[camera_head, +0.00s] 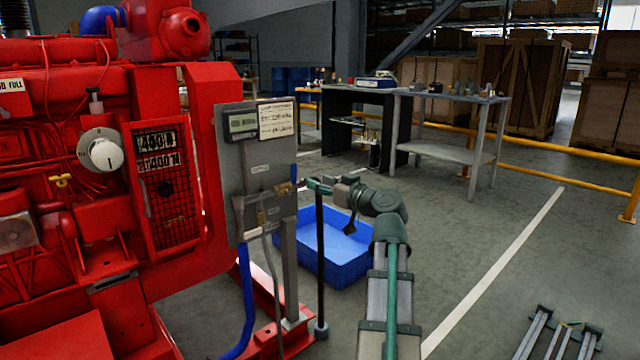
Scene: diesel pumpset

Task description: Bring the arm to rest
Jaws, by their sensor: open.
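My arm (391,285) rises from the bottom of the camera_head view, bends at a dark green joint and reaches left. My gripper (312,186) is at its far end, close to the right side of the grey panel box (262,160) on the red pumpset (110,190).
A black post (320,265) stands below the gripper, in front of a blue crate (345,262) on the floor. A grey workbench (450,150) and a yellow rail (560,175) are behind. Floor right of the arm is mostly clear, except a metal frame (560,335).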

